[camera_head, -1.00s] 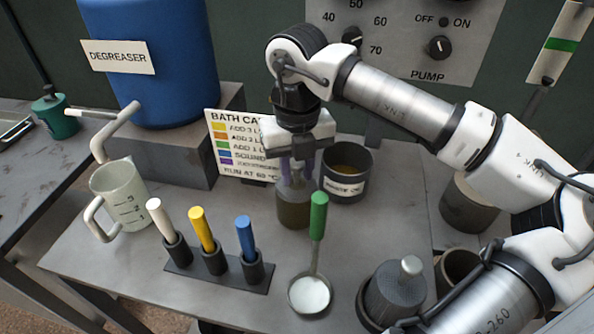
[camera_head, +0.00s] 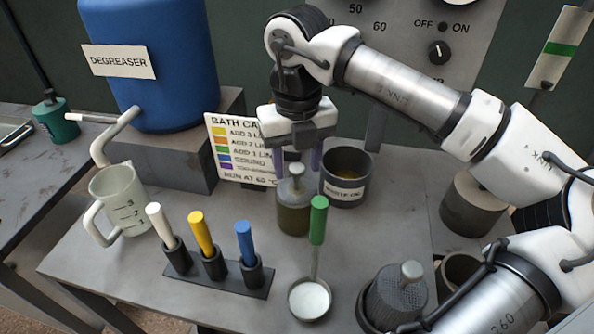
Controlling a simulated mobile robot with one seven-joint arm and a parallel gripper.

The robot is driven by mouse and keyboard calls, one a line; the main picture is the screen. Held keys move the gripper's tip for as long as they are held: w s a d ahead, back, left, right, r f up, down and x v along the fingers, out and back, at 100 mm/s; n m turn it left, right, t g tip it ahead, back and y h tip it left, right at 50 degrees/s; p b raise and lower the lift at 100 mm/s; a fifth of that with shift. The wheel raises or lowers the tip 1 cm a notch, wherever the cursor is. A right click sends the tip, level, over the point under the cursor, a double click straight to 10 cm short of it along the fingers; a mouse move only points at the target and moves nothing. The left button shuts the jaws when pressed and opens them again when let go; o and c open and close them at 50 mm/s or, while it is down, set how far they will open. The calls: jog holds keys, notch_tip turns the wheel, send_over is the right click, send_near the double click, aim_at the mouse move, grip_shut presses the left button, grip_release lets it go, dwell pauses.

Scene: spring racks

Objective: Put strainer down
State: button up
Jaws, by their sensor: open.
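My gripper (camera_head: 299,160) is open and points down, its purple fingers apart above a knobbed grey top. That top belongs to an olive-tinted jar-like vessel (camera_head: 293,216), which stands upright on the bench with nothing gripping it. A dark grey mesh-textured cylinder with a pale knob (camera_head: 397,294) sits in a dark round holder at the lower right, well away from my gripper. It looks like a strainer. I cannot tell whether the knobbed piece under my gripper is one too.
A dark waste-oil pot (camera_head: 345,185) stands close right of the jar. A green-handled ladle (camera_head: 318,220) lies in front. A rack with white, yellow and blue handles (camera_head: 210,284) and a measuring jug (camera_head: 119,200) are left. A sign (camera_head: 230,150) stands behind.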

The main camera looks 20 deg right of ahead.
notch_tip(320, 180, up, 9)
jog(key=shift+r+b, duration=0.15)
jog(key=shift+b, duration=0.15)
dwell(0.4)
